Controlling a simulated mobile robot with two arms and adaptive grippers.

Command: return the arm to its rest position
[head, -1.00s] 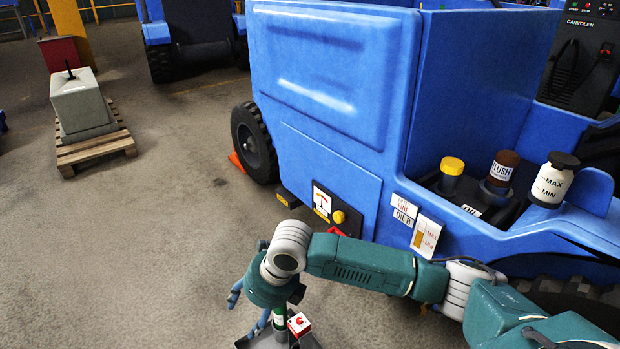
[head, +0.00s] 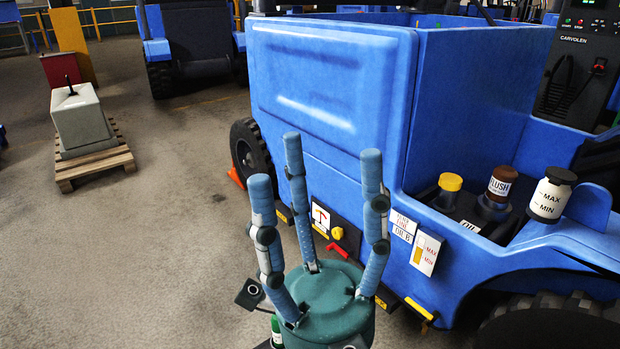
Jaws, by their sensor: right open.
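My right gripper (head: 318,190) stands at the lower middle of the head view, in front of the blue vehicle. Its palm is a dark green round body. Its three blue-and-grey fingers point up, spread apart, with nothing between them. The gripper is open and hides part of the vehicle's lower side and the floor behind it. My left gripper is not in the view.
The blue vehicle (head: 340,80) fills the middle and right. Yellow-capped, brown FLUSH (head: 502,182) and white MAX/MIN (head: 550,196) containers sit in its side bay. A concrete counterweight (head: 80,122) rests on a pallet (head: 66,178) at left. The floor between is clear.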

